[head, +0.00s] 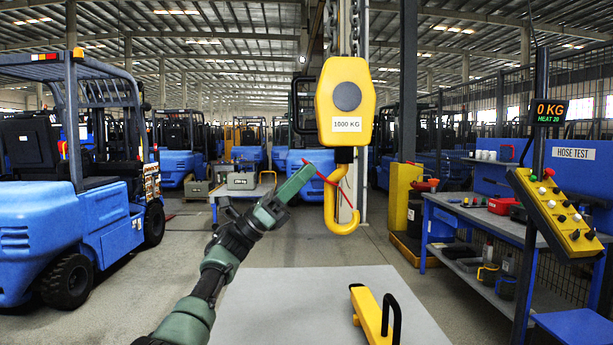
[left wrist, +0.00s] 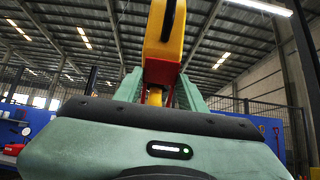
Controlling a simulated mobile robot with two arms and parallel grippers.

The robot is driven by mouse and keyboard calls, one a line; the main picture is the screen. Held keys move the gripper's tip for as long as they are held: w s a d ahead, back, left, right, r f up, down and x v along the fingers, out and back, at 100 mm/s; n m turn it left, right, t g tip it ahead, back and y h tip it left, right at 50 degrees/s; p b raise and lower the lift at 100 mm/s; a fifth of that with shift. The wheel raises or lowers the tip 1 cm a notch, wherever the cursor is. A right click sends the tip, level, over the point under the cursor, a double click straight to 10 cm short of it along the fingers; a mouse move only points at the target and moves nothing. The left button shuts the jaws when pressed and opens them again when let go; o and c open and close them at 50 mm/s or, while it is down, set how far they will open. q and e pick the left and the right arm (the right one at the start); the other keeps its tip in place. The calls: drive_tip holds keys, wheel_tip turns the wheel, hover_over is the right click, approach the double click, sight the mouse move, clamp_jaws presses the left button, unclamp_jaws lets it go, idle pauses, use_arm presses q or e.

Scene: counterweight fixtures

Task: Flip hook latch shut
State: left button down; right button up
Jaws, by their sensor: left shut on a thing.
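The yellow hook (head: 342,226) hangs below a yellow block marked 1000 KG (head: 344,95), its open mouth toward the right. A thin red latch (head: 345,195) crosses the upper part of the hook at a slant; its exact angle and whether it meets the tip are hard to tell. My left gripper (head: 305,172) reaches up from the lower left to the hook's shank and is shut on the red latch. In the left wrist view, a bit of red (left wrist: 155,97) shows between the green fingers, below the yellow block (left wrist: 165,35). My right gripper is out of view.
A pale grey surface (head: 270,305) lies below, with a yellow piece with a black handle (head: 372,318) on it. A yellow button panel (head: 552,213) and a workbench (head: 480,222) stand at right. A blue forklift (head: 75,215) stands at left. Chains hang above the block.

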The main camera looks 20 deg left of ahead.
sight(302, 131)
use_arm(q)
drive_tip(key=shift+a, duration=0.1)
drive_tip(key=c, duration=0.8)
unclamp_jaws()
drive_tip(key=shift+c, duration=0.2)
wheel_tip(302, 131, up, 9)
drive_tip(key=shift+r+p, duration=0.1)
drive_tip(key=shift+p, duration=0.4)
wheel_tip(302, 131, up, 11)
drive_tip(key=p, duration=0.9)
